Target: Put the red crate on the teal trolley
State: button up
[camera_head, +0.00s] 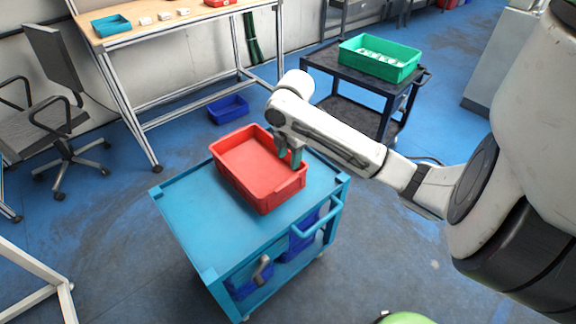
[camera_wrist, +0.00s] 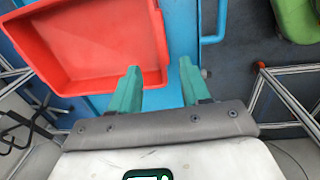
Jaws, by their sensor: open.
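The red crate (camera_head: 256,168) rests upright and empty on the top of the teal trolley (camera_head: 187,205), towards its back. In the wrist view the red crate (camera_wrist: 88,42) fills the upper left, with the trolley top (camera_wrist: 181,30) beside it. My gripper (camera_head: 289,160) is at the crate's right side wall. Its teal fingers are apart, and in the wrist view my gripper (camera_wrist: 158,85) has one finger near the crate's edge and the other outside it. Whether a finger touches the wall is hard to tell.
A black trolley (camera_head: 340,92) with a green crate (camera_head: 380,58) stands behind on the right. A wooden-topped workbench (camera_head: 140,27) is at the back left, with a blue bin (camera_head: 228,109) on the floor beneath. A chair (camera_head: 60,95) stands left. The trolley's left top is clear.

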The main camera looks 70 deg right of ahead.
jog(key=w+a+r+m+t+y, duration=0.1)
jog(key=w+a+r+m+t, duration=0.2)
jog(key=w+a, duration=0.9)
jog(key=w+a+f+m+t+y, duration=0.1)
jog(key=w+a+f+m+y, duration=0.1)
jog(key=a, duration=1.2)
jog(key=s+a+f+m+g, duration=0.1)
jog(key=s+a+f+m, duration=0.3)
jog(key=s+a+f, duration=0.5)
jog(key=s+d+f+m+g+h, duration=0.1)
jog(key=s+d, duration=0.1)
jog(key=s, duration=0.5)
jog(key=s+d+f+m+g+h, duration=0.1)
jog(key=s+d+m, duration=0.1)
jog(key=s, duration=0.5)
jog(key=shift+d+g+h, duration=0.3)
jog(key=shift+d+h, duration=0.1)
jog(key=shift+d, duration=0.3)
